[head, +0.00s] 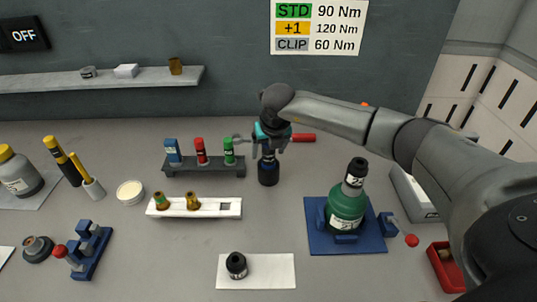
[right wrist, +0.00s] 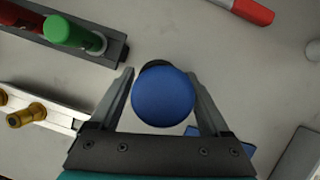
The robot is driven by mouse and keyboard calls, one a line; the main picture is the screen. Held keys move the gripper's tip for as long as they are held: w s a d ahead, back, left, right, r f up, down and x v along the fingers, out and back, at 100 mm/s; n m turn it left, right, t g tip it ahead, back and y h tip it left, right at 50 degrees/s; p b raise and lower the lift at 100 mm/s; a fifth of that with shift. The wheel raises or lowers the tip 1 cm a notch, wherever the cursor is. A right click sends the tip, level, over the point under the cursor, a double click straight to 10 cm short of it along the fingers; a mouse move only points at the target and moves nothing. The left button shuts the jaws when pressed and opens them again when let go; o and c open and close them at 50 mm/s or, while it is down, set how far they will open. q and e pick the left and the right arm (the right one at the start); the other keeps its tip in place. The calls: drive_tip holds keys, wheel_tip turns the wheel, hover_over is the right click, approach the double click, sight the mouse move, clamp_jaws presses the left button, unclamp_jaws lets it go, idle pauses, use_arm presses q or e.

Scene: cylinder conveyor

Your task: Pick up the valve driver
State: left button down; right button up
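What I take to be the valve driver (head: 268,174), a dark upright tool with a blue top, stands on the grey table right of the bottle rack. My right gripper (head: 268,151) is over it, pointing down. In the right wrist view the round blue top of the driver (right wrist: 163,97) lies between the two open fingers (right wrist: 160,75), with a small gap on each side. The driver's lower part is mostly hidden there. My left gripper is not in view.
A dark rack (head: 205,171) with blue, red and green bottles stands left of the driver. A white rack (head: 178,208) with brass fittings is in front. A green bottle (head: 345,207) sits on a blue base to the right. A red marker (head: 303,137) lies behind.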

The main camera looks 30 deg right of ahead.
clamp_jaws()
idle(0.4)
idle(0.7)
drive_tip(key=shift+w+r, duration=0.1)
drive_tip(key=shift+r, duration=0.05)
